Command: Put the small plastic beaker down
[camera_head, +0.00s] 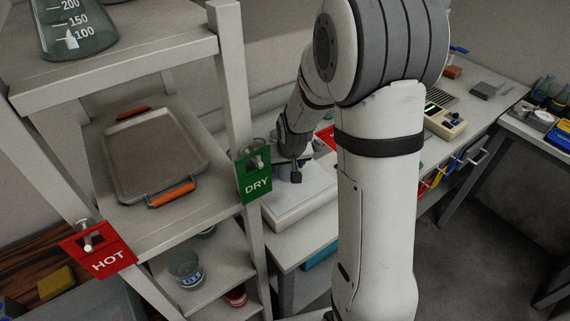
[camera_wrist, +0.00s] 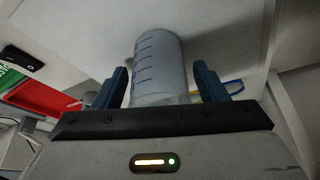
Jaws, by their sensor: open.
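The small plastic beaker (camera_wrist: 158,62) is translucent with dark graduation marks. In the wrist view it stands between the two blue fingers of my gripper (camera_wrist: 162,85), against a pale surface. The fingers are spread, with a gap on each side of the beaker, so my gripper is open around it. The beaker's lower end is hidden behind the gripper's dark front edge. In the head view my gripper (camera_head: 294,172) is small and partly hidden, over a white box-like surface (camera_head: 305,200) on the bench; I cannot make out the beaker there.
A shelf rack on the left holds a metal tray with orange handles (camera_head: 155,155), a large glass flask (camera_head: 75,30) and a labelled beaker (camera_head: 186,268). Red HOT (camera_head: 105,262) and green DRY (camera_head: 256,185) signs hang on its posts. An instrument (camera_head: 445,122) sits on the right bench.

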